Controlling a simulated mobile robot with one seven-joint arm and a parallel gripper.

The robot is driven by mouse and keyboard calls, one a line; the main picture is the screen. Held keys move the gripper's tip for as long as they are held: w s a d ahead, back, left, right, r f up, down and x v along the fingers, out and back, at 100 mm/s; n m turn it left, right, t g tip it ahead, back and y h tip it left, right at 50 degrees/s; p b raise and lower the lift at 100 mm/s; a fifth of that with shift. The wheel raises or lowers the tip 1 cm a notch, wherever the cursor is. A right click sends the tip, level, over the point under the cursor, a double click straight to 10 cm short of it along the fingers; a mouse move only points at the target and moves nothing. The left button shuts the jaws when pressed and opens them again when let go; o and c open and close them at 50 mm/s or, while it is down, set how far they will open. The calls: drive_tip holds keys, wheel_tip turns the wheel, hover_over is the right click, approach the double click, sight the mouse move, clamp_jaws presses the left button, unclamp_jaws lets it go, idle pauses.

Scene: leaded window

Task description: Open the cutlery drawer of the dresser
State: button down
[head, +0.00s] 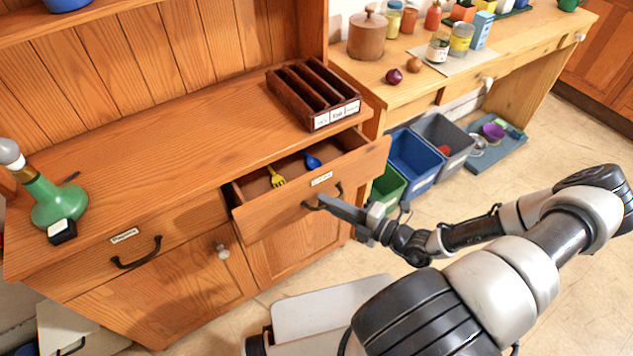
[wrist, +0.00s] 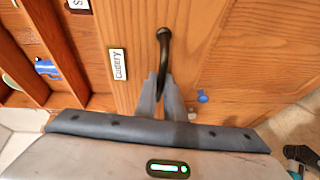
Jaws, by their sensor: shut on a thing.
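The wooden dresser (head: 150,160) fills the left of the head view. Its cutlery drawer (head: 275,218) stands pulled out at the right, with a yellow fork (head: 276,179) and a blue utensil (head: 312,161) inside. The drawer front in the wrist view (wrist: 135,30) carries a label reading "Cutlery" (wrist: 118,65). My gripper (head: 322,202) is at the drawer's dark curved handle (wrist: 163,45). In the wrist view my gripper's fingers (wrist: 162,90) are closed around the handle's bar; they hide part of it.
A second drawer (head: 138,252) at the left is shut. A wooden cutlery tray (head: 313,95) stands on the dresser top near its right end. Green, blue and grey bins (head: 415,160) stand right of the dresser.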

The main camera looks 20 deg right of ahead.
drive_tip(key=s+d+p, duration=0.1)
drive_tip(key=s+d, duration=0.2)
drive_tip(key=s, duration=0.7)
drive_tip(key=shift+d, duration=0.15)
drive_tip(key=c, duration=1.9)
unclamp_jaws()
drive_tip(key=shift+o, duration=0.2)
drive_tip(key=v, duration=1.7)
drive_tip(key=shift+s, duration=0.2)
